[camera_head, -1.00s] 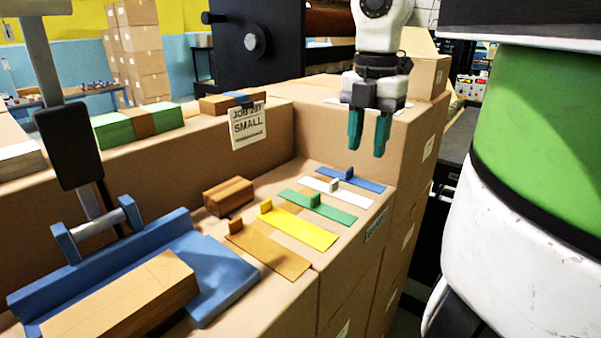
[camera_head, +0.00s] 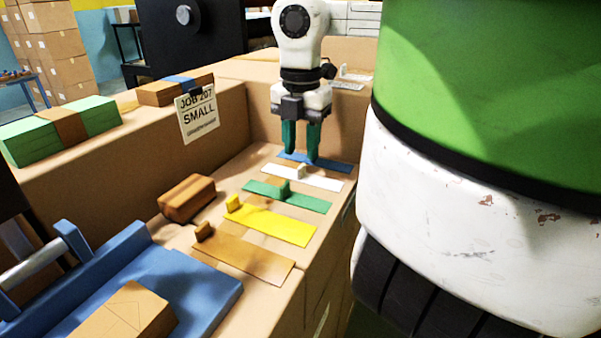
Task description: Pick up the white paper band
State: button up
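The white paper band (camera_head: 321,180) lies flat on the cardboard surface, between the blue band (camera_head: 328,163) behind it and the green band (camera_head: 309,202) in front. A small white upright tab stands near its middle. My gripper (camera_head: 302,157) points down with its two teal fingers apart and nothing seen between them. Its fingertips are over or just at the blue band, behind the white band. I cannot tell whether they touch the blue band.
A yellow band (camera_head: 272,223) and a brown band (camera_head: 245,257) lie nearer. A brown block (camera_head: 187,198) sits to their left. A sign reading "JOB 207 SMALL" (camera_head: 198,114) hangs on the raised box wall. A blue tray-like fixture (camera_head: 208,287) stands front left.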

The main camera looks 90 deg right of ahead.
aim_at(301, 176)
jog(key=shift+a+f+p, duration=0.1)
jog(key=shift+f+p, duration=0.4)
jog(key=shift+f, duration=1.55)
grip_shut()
